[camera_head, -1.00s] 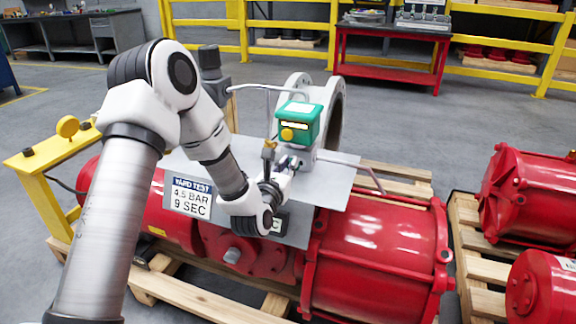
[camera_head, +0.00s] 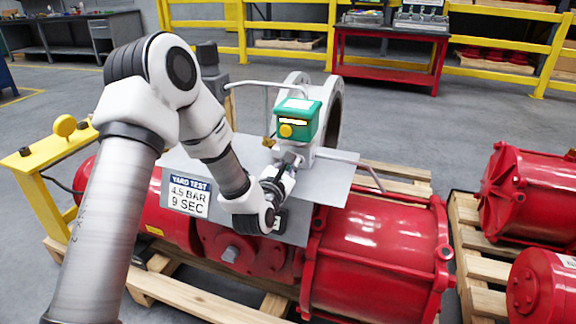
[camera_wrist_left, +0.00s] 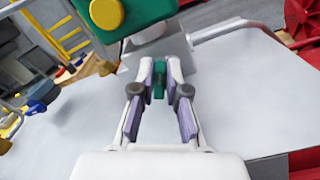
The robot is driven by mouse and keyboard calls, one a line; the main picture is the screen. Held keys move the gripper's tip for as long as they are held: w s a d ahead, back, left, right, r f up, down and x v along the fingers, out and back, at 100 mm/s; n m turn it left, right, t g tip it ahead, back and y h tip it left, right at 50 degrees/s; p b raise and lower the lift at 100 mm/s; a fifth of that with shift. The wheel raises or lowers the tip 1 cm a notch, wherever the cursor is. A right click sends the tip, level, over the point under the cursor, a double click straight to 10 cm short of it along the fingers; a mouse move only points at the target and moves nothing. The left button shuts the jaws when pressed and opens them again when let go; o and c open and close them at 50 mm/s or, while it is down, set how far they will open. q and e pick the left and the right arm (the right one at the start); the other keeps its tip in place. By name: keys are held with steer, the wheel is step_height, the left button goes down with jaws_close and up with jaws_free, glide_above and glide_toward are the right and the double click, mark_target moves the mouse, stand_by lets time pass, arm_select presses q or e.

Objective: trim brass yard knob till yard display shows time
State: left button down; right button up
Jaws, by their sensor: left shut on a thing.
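My left gripper (camera_head: 292,158) is shut on a small green piece (camera_wrist_left: 160,80) below the green box, above the grey plate. The brass-coloured knob (camera_head: 268,141) stands left of my fingers, apart from them; it shows in the left wrist view (camera_wrist_left: 107,68). A sign (camera_head: 189,194) reads "YARD TEST 4.5 BAR 9 SEC". A small dark display (camera_head: 279,222) at the plate's front is mostly hidden by my wrist, its reading unclear. The green box (camera_head: 298,118) carries a yellow round part and a lit strip too small to read. My right gripper is not in view.
The grey plate (camera_head: 335,180) lies over the red actuator (camera_head: 375,255) on a wooden pallet. A grey pipe (camera_head: 250,86) arches behind my gripper. A yellow stand (camera_head: 45,165) is at the left. More red units (camera_head: 530,190) sit on a pallet at the right.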

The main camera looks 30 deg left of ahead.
arm_select(q)
steer(key=m, duration=0.3)
steer(key=shift+d+f, duration=0.2)
steer(key=m, duration=0.3)
steer(key=shift+w+d+f+m+b, duration=0.1)
steer(key=shift+d+f+m+b, duration=0.1)
steer(key=shift+m+b, duration=0.15)
steer(key=m, duration=0.3)
steer(key=f+m, duration=0.1)
steer(key=m, duration=0.2)
steer(key=shift+d, duration=0.1)
steer(key=shift+m, duration=0.25)
steer(key=c, duration=1.2)
jaws_free()
